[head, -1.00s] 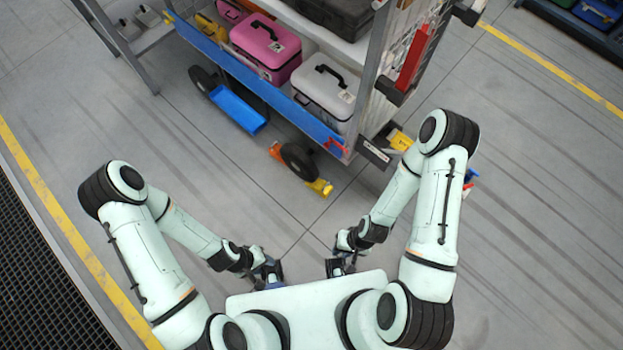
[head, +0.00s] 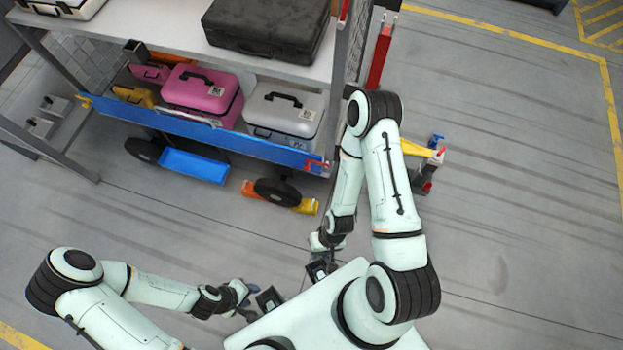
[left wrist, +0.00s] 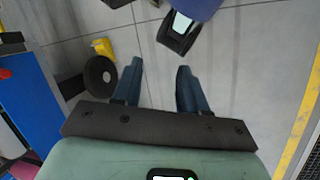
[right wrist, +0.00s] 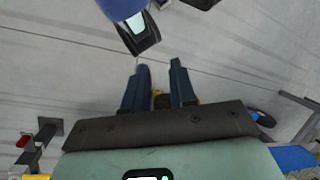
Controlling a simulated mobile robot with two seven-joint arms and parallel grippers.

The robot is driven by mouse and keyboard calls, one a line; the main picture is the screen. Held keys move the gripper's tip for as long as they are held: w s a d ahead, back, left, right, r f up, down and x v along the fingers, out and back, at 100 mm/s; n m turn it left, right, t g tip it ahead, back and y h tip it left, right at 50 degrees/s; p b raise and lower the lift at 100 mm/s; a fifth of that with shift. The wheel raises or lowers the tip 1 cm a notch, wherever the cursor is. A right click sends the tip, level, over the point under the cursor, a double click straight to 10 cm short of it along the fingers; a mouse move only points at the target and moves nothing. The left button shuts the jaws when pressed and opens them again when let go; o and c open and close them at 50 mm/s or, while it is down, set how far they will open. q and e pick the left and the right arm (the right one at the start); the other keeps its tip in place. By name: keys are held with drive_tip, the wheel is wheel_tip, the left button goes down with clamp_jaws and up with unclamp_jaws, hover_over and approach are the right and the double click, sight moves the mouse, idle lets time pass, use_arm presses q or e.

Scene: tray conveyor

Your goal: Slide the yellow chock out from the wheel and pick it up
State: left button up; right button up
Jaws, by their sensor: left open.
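The yellow chock (head: 307,206) lies on the floor against the right side of the cart's black wheel (head: 277,192). An orange chock (head: 248,189) is at the wheel's left side. In the left wrist view the yellow chock (left wrist: 103,46) sits beyond the wheel (left wrist: 100,75), left of the fingers. My left gripper (head: 268,300) is open and empty, well short of the chock. My right gripper (head: 318,268) is nearer, below the chock in the head view, also apart from it. Its fingers (right wrist: 160,66) are apart with nothing gripped; a dark and yellow patch behind them is mostly hidden.
The cart's shelf with a blue edge (head: 200,130) overhangs the wheel and carries a pink case (head: 200,95) and a grey case (head: 282,108). A blue block (head: 195,166) lies by another wheel (head: 143,150). The floor between the grippers and chock is clear.

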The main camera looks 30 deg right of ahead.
use_arm(q)
drive_tip(key=w+a+f+t+b, duration=0.1)
drive_tip(key=w+f+b, duration=0.2)
drive_tip(key=f+b, duration=0.6)
drive_tip(key=w+a+f+t+y+b, duration=0.1)
drive_tip(key=w+f+b, duration=0.3)
drive_tip(key=f+b, duration=0.5)
drive_tip(key=shift+a+f+n+t, duration=0.2)
drive_tip(key=shift+a+n+t, duration=0.25)
drive_tip(key=shift+a, duration=0.25)
use_arm(e)
drive_tip(key=w+d+f+m+t+h, duration=0.1)
drive_tip(key=w+d+f+t, duration=0.1)
drive_tip(key=w+d+f, duration=0.2)
drive_tip(key=w+d+f+m+t+h, duration=0.1)
drive_tip(key=w+d+f, duration=0.3)
drive_tip(key=w+f, duration=0.6)
drive_tip(key=w+d+f+m+t+h, duration=0.2)
drive_tip(key=w+f, duration=0.5)
drive_tip(key=f, duration=1.6)
drive_tip(key=shift+w+d+f+m+t+h, duration=0.15)
drive_tip(key=shift+w+d+m+t+h, duration=0.2)
drive_tip(key=shift+d+m+h, duration=0.5)
